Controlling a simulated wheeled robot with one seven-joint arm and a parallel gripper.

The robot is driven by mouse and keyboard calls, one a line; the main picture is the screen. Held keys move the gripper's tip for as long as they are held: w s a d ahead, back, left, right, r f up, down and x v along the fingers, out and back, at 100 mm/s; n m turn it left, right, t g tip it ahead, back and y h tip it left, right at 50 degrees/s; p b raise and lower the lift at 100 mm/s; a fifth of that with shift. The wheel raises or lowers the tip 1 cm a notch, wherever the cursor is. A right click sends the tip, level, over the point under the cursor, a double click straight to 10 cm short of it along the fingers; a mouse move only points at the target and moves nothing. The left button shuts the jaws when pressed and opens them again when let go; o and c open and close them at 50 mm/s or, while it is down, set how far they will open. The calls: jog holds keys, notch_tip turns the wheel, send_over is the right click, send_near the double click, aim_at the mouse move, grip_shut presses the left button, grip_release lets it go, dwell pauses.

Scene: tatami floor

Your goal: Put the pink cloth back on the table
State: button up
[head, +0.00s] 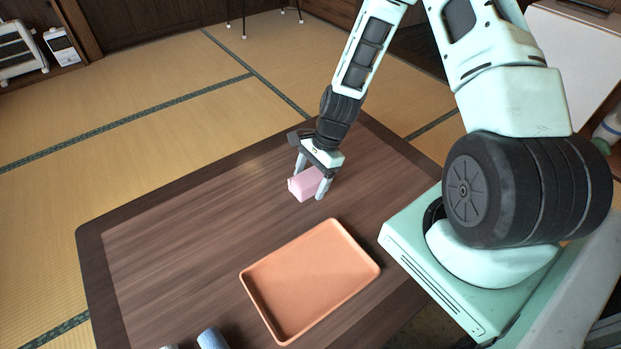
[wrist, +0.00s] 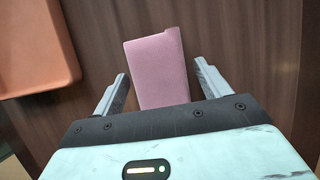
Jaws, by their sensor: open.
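The pink cloth (head: 304,185) is a small folded block lying on the brown wooden table (head: 180,215), toward its far right part. In the wrist view the pink cloth (wrist: 157,68) lies between the two fingers, its near end hidden behind the gripper body. My gripper (head: 310,190) is over the cloth with its fingers spread. In the wrist view my gripper (wrist: 163,80) is open, with a gap showing between the cloth and each finger.
An empty orange tray (head: 375,271) lies on the table nearer to me; its edge also shows in the wrist view (wrist: 70,65). A blue rolled item (head: 211,339) is at the bottom edge. The table's left part is clear.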

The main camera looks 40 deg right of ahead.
jog(key=p+v, duration=0.5)
jog(key=v, duration=0.6)
jog(key=shift+d+r, duration=0.15)
jog(key=shift+r, duration=0.05)
jog(key=s+a+r+n+g+h, duration=0.1)
jog(key=s+a+r+n, duration=0.2)
jog(key=a+r+n, duration=0.4)
jog(key=s+a+r+n+h, duration=0.1)
jog(key=s+a+r+n, duration=0.1)
jog(key=a+r+n, duration=0.6)
jog(key=s+a+r+n, duration=0.2)
jog(key=s+n, duration=0.1)
jog(key=s, duration=0.2)
jog(key=s+a+r+n+h, duration=0.1)
jog(key=s+a+r+n, duration=0.1)
jog(key=s+a+n, duration=0.1)
jog(key=s+a+r+n+t, duration=0.1)
jog(key=s+a+r+n, duration=0.1)
jog(key=s, duration=0.5)
jog(key=r+n, duration=0.1)
jog(key=n, duration=0.1)
jog(key=shift+a+n+h, duration=0.4)
jog(key=shift+w, duration=0.1)
